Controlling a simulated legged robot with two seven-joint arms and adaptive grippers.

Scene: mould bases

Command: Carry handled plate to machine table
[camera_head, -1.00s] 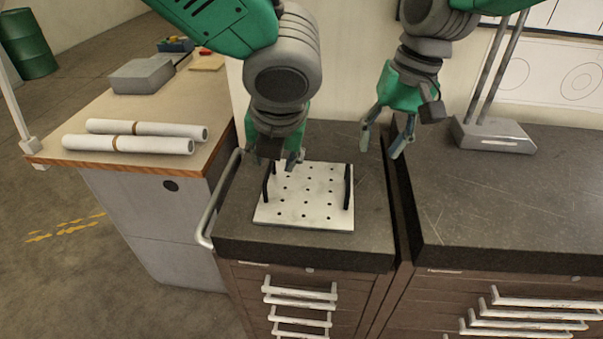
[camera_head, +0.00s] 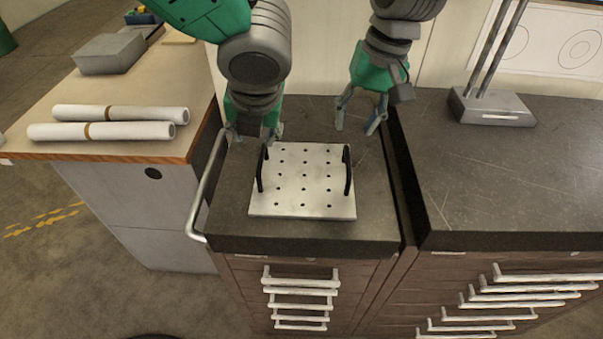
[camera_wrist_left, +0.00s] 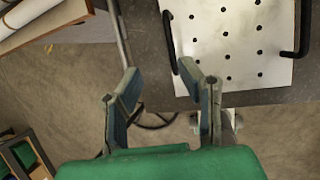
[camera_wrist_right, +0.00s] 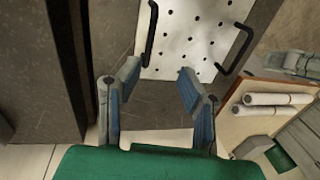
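A white perforated plate (camera_head: 303,190) with two black handles lies flat on the dark top of a drawer cabinet in the head view. Its left handle (camera_head: 263,168) and right handle (camera_head: 348,170) stand up at its sides. My left gripper (camera_head: 256,140) is open and empty, above the counter by the plate's left handle. My right gripper (camera_head: 357,128) is open and empty, behind and above the right handle, apart from it. The plate also shows in the left wrist view (camera_wrist_left: 225,50) and the right wrist view (camera_wrist_right: 187,38), beyond the open fingers. I cannot identify the machine table.
A wooden-topped bench (camera_head: 110,80) with two white paper rolls (camera_head: 108,131) and a grey box (camera_head: 110,54) is at left. A larger dark-topped cabinet (camera_head: 510,180) stands right, across a narrow gap, with a grey stand (camera_head: 492,108). A rail handle (camera_head: 205,190) runs along the plate cabinet's left side.

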